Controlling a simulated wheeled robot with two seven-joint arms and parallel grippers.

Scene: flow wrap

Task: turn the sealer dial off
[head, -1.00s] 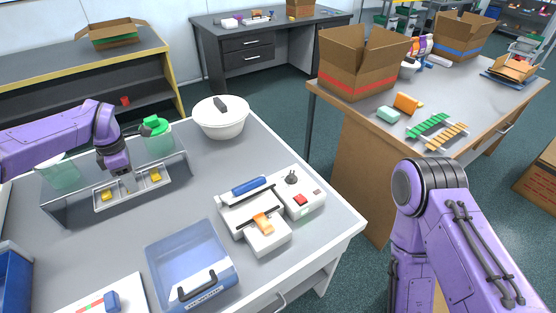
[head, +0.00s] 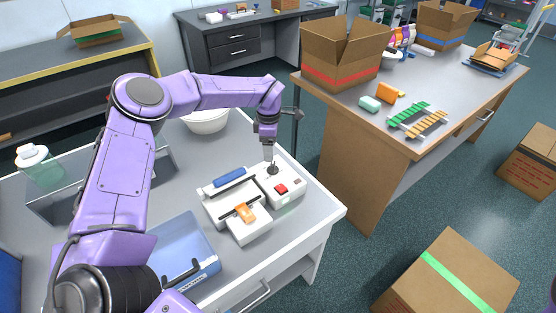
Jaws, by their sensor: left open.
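The sealer (head: 290,201) is a white machine on the grey table, with a blue roll, an orange piece on its front part and a red button (head: 281,189). Its small dark dial (head: 273,171) sits on top at the back right. My left gripper (head: 269,159) points down right over the dial, its fingertips at or just above it. It is open, though the narrow gap is hard to see. I cannot tell if the fingers touch the dial. My right gripper is out of view.
A clear blue bin (head: 180,250) stands left of the sealer at the table's front. A white bowl (head: 208,124) is behind my left forearm. A taped carton (head: 450,285) is on the floor.

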